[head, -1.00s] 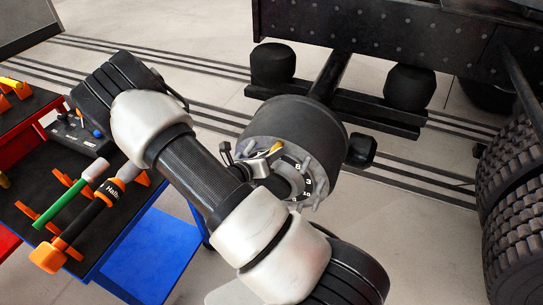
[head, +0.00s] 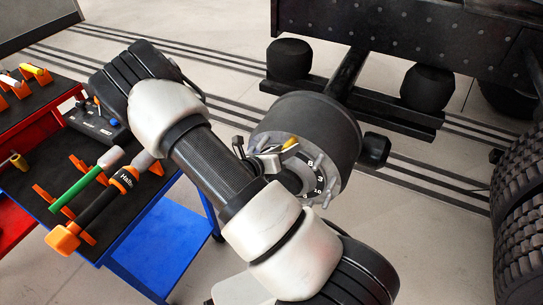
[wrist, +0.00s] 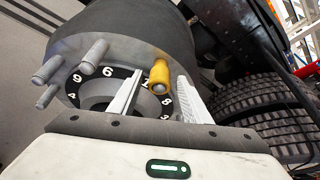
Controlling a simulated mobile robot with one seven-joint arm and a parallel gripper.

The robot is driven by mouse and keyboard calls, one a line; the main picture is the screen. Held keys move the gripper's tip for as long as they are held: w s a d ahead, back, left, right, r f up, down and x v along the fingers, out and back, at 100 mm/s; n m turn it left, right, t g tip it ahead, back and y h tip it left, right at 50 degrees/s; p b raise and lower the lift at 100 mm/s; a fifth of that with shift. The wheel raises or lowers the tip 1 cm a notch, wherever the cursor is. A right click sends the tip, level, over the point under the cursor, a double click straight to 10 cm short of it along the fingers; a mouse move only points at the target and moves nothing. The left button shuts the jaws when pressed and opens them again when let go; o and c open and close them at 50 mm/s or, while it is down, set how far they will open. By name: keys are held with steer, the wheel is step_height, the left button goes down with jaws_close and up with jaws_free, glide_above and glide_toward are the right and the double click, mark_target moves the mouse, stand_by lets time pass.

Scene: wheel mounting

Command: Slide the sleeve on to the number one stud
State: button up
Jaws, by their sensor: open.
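The yellow sleeve (wrist: 159,76) is at the wheel hub, its open end facing the wrist camera. It appears to sit around a stud, which I cannot see inside it. In the head view the sleeve (head: 289,144) shows at the top of the hub face. My gripper (wrist: 158,95) is open, with one finger on each side of the sleeve and a visible gap at least on the left. It also shows in the head view (head: 266,158). The hub (wrist: 125,35) has a dark numbered ring (wrist: 75,88) and bare grey studs (wrist: 94,52). The number beside the sleeve is partly hidden.
A tool cart (head: 165,235) stands at the left with a hammer (head: 100,205), a green-handled tool (head: 85,187) and other items in orange holders. Large tyres (head: 520,200) are at the right, and the dark vehicle frame (head: 400,30) is behind the hub.

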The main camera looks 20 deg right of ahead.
steer(key=p+v, duration=0.3)
steer(key=v, duration=1.3)
steer(key=shift+s+a+r, duration=0.2)
steer(key=shift+a+r, duration=0.05)
steer(key=shift+a, duration=0.05)
